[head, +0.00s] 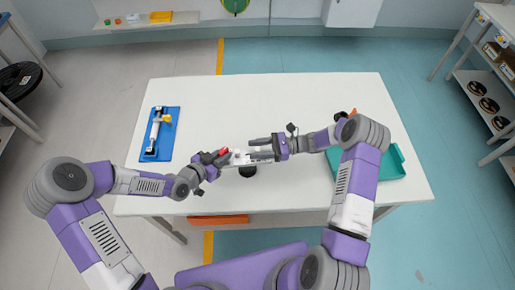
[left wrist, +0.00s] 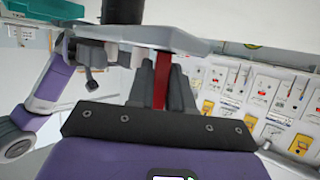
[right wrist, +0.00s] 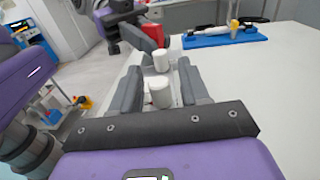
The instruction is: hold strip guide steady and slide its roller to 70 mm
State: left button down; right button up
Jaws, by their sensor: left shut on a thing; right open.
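The strip guide (head: 242,158) is a pale piece near the middle of the table, with a red grip (head: 223,152) at its left end. My left gripper (head: 212,158) is shut on the red grip; in the left wrist view its fingers (left wrist: 160,85) close on the red piece below a grey plate (left wrist: 150,35). My right gripper (head: 260,148) is open over the guide's right part. In the right wrist view, white cylinders, one near (right wrist: 160,92) and one farther (right wrist: 161,60), stand between its fingers (right wrist: 158,85). Which is the roller, and any scale marks, I cannot tell.
A blue tray (head: 151,152) with a white and yellow part lies at the table's left. A teal tray (head: 396,160) lies at the right, partly hidden by my right arm. A black round base (head: 248,171) shows under the guide. The table's back is clear.

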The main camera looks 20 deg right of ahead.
grip_shut()
jog(key=shift+d, duration=0.15)
pick_arm(q)
jog(key=shift+a, duration=0.1)
pick_arm(e)
jog(key=shift+s+d, duration=0.1)
jog(key=shift+d, duration=1.05)
pick_arm(q)
jog(key=shift+w, duration=0.1)
pick_arm(e)
jog(key=shift+c, duration=0.9)
grip_release()
jog(key=shift+o, duration=0.9)
jog(key=shift+a, duration=0.1)
